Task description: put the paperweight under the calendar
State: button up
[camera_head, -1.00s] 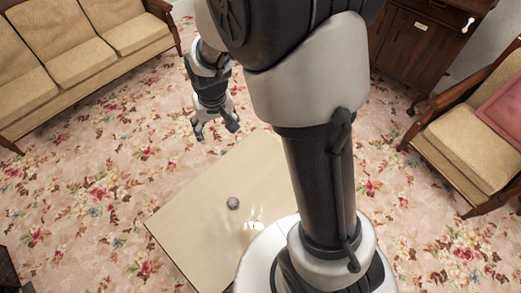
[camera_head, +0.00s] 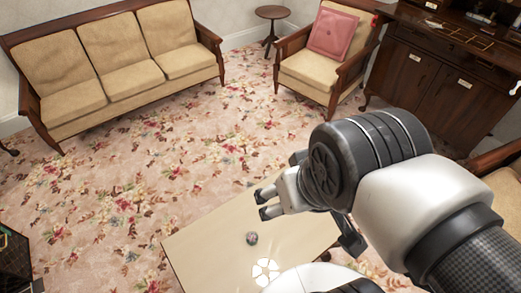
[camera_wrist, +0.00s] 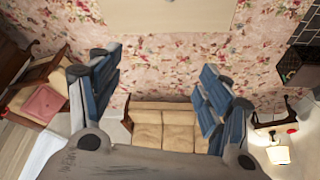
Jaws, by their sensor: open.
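A small dark round object, which looks like the paperweight (camera_head: 252,238), rests on the pale low table (camera_head: 200,245) in the head view. My gripper (camera_head: 263,203) is above the far part of the table, up and slightly right of the round object in the picture, and apart from it. In the wrist view my gripper (camera_wrist: 160,75) has its blue-padded fingers spread wide with nothing between them. I cannot make out a calendar in either view.
A three-seat sofa (camera_head: 125,65) stands far left. An armchair with a pink cushion (camera_head: 334,33) and a small round side table (camera_head: 272,14) are at the back. A dark wooden desk (camera_head: 440,60) stands right. Flowered carpet between them is clear. A bright patch (camera_head: 265,271) lies on the tabletop.

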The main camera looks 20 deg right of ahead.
aim_at(457, 21)
jog(key=i+l, duration=0.1)
jog(key=l, duration=0.5)
jog(key=i+l+u, duration=0.1)
jog(key=l, duration=0.45)
jog(key=u, duration=1.6)
